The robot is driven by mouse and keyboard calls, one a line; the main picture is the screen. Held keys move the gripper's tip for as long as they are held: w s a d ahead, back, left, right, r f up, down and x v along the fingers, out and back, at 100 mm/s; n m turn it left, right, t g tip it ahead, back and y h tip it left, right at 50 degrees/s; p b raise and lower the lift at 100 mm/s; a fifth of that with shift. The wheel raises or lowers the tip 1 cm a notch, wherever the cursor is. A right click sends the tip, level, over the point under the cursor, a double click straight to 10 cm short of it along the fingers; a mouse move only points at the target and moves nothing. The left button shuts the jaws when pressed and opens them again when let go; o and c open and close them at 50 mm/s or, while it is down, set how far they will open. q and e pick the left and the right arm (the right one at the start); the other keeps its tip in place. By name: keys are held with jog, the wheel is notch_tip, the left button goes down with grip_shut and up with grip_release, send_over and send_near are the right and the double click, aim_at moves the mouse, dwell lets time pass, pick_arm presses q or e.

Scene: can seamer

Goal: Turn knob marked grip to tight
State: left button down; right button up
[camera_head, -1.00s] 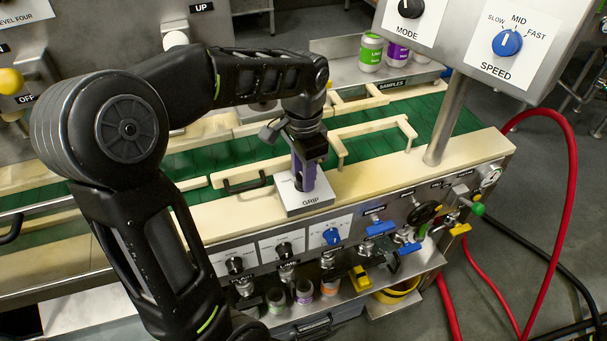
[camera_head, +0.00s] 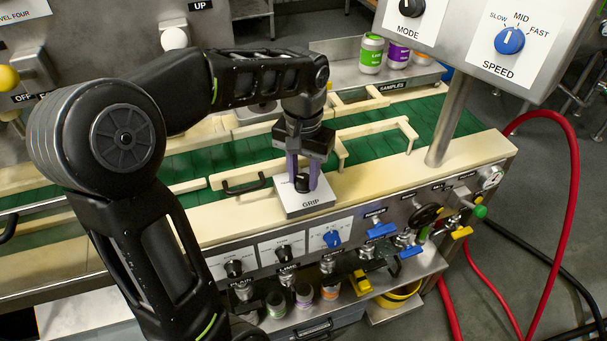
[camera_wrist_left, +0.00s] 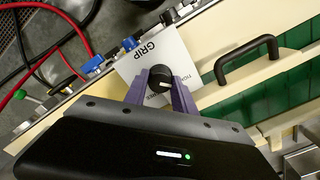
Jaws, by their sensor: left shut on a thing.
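The black knob marked GRIP (camera_head: 302,183) stands on a pale, boxy panel (camera_head: 318,203) on the cream rail. My left gripper (camera_head: 303,178) points down from above, with its purple fingers on either side of the knob, shut on it. In the left wrist view the knob (camera_wrist_left: 160,82) sits between the fingertips, with a short white mark on its top. The word GRIP reads clearly on the panel (camera_wrist_left: 150,60). The smaller position words are partly hidden by the fingers and too small to read surely. My right gripper is not in view.
A black handle (camera_head: 245,184) stands left of the knob, beside the green conveyor (camera_head: 385,125). A post (camera_head: 448,125) carries the MODE and SPEED panel at right. Blue-handled valves (camera_head: 381,230) and several knobs line the front face below.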

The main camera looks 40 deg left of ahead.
aim_at(303, 178)
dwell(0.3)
pick_arm(q)
jog(key=c, duration=1)
grip_release()
jog(key=shift+c, duration=0.2)
notch_tip(303, 178, up, 8)
jog(key=shift+f, duration=0.1)
